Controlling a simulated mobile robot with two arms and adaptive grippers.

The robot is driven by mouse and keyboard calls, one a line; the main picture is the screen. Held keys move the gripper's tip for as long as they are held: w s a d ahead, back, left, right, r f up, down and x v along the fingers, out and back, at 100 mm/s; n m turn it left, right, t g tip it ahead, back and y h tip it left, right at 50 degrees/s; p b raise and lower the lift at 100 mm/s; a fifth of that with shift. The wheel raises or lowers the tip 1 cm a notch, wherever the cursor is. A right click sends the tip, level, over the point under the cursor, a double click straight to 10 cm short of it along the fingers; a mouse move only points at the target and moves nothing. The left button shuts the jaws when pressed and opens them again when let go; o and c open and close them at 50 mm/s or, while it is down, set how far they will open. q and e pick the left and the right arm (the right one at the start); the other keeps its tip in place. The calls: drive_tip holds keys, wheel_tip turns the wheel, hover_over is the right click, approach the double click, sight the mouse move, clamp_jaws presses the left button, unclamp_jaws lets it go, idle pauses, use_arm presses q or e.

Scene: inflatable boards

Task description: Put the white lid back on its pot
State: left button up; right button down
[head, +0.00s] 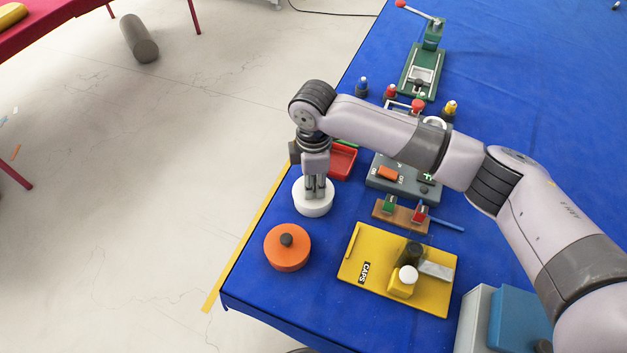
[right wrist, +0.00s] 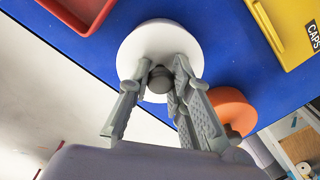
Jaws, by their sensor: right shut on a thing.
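The white lid (right wrist: 150,40) is a round disc with a dark grey knob (right wrist: 160,80). My right gripper (head: 315,196) points straight down, and in the right wrist view its fingers (right wrist: 158,84) are shut on that knob. In the head view a white round body (head: 313,208) with a visible side wall is under the fingers, near the table's left edge. The lid and the pot cannot be told apart there, and I cannot tell whether the lid rests on the pot or hangs just above it. My left gripper is not in view.
An orange pot (head: 287,255) with a dark knob stands just in front of the white one. A red tray (head: 341,163) lies close behind it. A yellow board (head: 360,277) marked CAPS is to the right. The blue table's (head: 255,296) left edge is near.

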drive_tip(key=c, duration=1.4)
unclamp_jaws()
drive_tip(key=shift+o, duration=0.5)
drive_tip(key=o, duration=0.4)
drive_tip(key=shift+r+p, duration=3.55)
drive_tip(key=shift+p, duration=0.3)
drive_tip(key=shift+f, duration=0.1)
